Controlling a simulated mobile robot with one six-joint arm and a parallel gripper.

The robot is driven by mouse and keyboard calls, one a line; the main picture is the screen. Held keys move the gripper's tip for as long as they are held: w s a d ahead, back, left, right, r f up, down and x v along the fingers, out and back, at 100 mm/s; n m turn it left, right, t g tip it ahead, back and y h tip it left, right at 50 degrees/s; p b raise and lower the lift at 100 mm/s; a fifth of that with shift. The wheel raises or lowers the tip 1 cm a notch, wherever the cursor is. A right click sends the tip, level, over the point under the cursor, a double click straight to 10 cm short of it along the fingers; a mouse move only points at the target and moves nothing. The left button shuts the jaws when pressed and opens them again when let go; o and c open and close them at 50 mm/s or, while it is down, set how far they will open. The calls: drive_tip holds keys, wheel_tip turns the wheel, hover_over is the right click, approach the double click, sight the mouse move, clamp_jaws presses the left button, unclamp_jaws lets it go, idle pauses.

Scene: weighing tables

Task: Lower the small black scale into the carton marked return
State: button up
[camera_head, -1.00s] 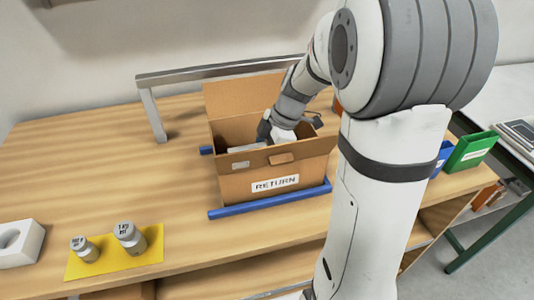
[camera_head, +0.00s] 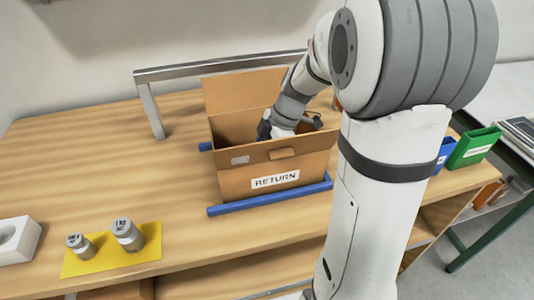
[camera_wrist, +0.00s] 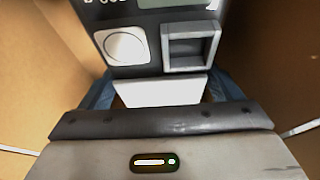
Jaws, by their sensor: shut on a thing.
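The carton (camera_head: 235,182) marked RETURN stands open on the wooden table, its back flap raised. My arm reaches down into it. In the wrist view my gripper (camera_wrist: 160,100) is shut on the small black scale (camera_wrist: 135,72), which shows a round button, a square frame and part of a display. Cardboard walls (camera_wrist: 35,75) rise on both sides of the scale in that view. In the head view the scale is hidden behind the carton's front wall, and my gripper (camera_head: 265,131) shows only in part at the rim. Whether the scale touches the carton floor cannot be seen.
Blue rails (camera_head: 270,201) flank the carton. A metal frame (camera_head: 152,105) stands behind it. Two metal weights (camera_head: 128,234) sit on a yellow mat (camera_head: 110,262) at front left, beside a white block (camera_head: 20,240). Blue and green bins (camera_head: 472,150) are at right.

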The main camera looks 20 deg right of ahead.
drive_tip(key=shift+f+b, duration=0.25)
drive_tip(key=shift+b, duration=0.2)
idle(0.3)
drive_tip(key=o, duration=1.1)
drive_tip(key=shift+c, duration=0.2)
